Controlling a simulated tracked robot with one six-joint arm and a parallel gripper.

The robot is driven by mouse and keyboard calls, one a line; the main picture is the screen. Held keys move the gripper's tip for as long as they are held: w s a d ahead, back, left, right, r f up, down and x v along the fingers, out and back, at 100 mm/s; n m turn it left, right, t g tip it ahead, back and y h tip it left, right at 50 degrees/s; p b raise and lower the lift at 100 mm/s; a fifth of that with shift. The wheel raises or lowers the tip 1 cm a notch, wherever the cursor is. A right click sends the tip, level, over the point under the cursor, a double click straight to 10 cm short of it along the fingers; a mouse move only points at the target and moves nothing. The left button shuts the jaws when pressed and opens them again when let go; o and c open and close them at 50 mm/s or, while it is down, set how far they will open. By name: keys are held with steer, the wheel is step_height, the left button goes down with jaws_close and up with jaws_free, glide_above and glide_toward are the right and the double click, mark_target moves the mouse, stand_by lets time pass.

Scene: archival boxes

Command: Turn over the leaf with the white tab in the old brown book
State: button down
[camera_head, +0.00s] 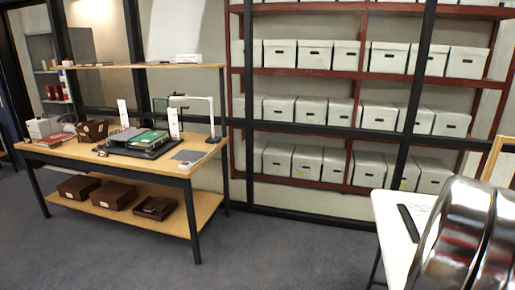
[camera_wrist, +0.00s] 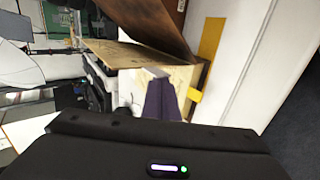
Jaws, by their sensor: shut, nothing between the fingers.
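The old brown book stands open in the wrist view, with its brown cover (camera_wrist: 155,22) raised at the top and cream pages (camera_wrist: 185,77) below it. A leaf (camera_wrist: 112,52) sticks out to the left. My gripper (camera_wrist: 158,85) is shut and empty, its dark purple fingers against or just in front of the pages; I cannot tell if they touch. A small pale patch shows at the fingertips; I cannot tell whether it is the white tab. The book is not visible in the head view.
A white table (camera_head: 391,226) stands at right in the head view, partly behind my shiny arm. A wooden workbench (camera_head: 60,156) with trays and a lamp is at left. Shelves of grey archival boxes (camera_head: 314,54) line the back. Grey floor (camera_head: 270,250) lies clear between.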

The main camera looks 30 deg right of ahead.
steer(key=shift+s+a, duration=0.4)
steer(key=shift+r, duration=0.1)
steer(key=w+a+r, duration=0.3)
steer(key=w, duration=0.4)
steer(key=shift+a, duration=0.15)
stand_by(0.6)
